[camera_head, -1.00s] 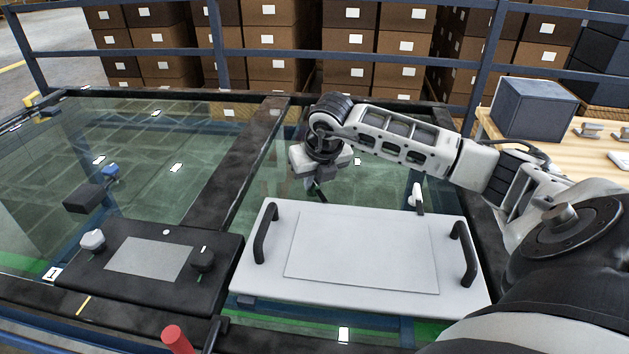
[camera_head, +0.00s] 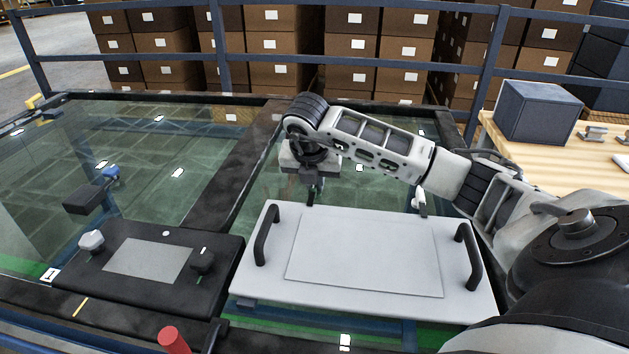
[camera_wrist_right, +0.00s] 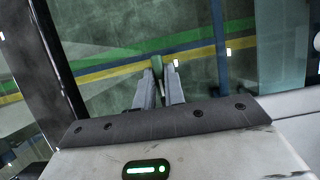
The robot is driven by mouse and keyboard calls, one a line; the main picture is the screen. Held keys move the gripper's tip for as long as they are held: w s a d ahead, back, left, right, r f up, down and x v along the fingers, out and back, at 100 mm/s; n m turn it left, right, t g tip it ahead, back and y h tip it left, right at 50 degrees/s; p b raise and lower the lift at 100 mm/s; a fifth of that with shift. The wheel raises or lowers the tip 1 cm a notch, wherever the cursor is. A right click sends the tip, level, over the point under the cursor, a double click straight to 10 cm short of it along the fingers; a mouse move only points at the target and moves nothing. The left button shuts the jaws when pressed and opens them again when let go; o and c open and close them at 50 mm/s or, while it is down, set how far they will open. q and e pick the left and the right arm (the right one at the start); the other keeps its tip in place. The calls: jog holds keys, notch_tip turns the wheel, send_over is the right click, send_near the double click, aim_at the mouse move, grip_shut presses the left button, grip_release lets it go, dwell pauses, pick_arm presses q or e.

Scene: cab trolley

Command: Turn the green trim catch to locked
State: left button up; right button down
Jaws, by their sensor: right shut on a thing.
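My right gripper (camera_head: 312,193) points down just behind the far edge of the white panel (camera_head: 255,283). In the right wrist view its two grey fingers (camera_wrist_right: 158,82) are closed around a small green piece, which looks like the green trim catch (camera_wrist_right: 156,62). The catch shows as a narrow green end between the fingertips; the rest of it is hidden by the fingers. In the head view I cannot make it out behind the gripper, and I cannot read its locked or unlocked position. My left gripper is not in view.
The white panel carries two black handles (camera_head: 266,235). A white-topped knob (camera_head: 418,197) stands behind its right side. A black control box (camera_head: 115,290) with a grey screen is at left, with a red knob (camera_head: 171,338) in front. A wooden bench (camera_head: 590,155) holds a blue-grey box (camera_head: 537,112).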

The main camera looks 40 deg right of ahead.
jog(key=shift+r, duration=0.1)
jog(key=c, duration=1.5)
grip_release()
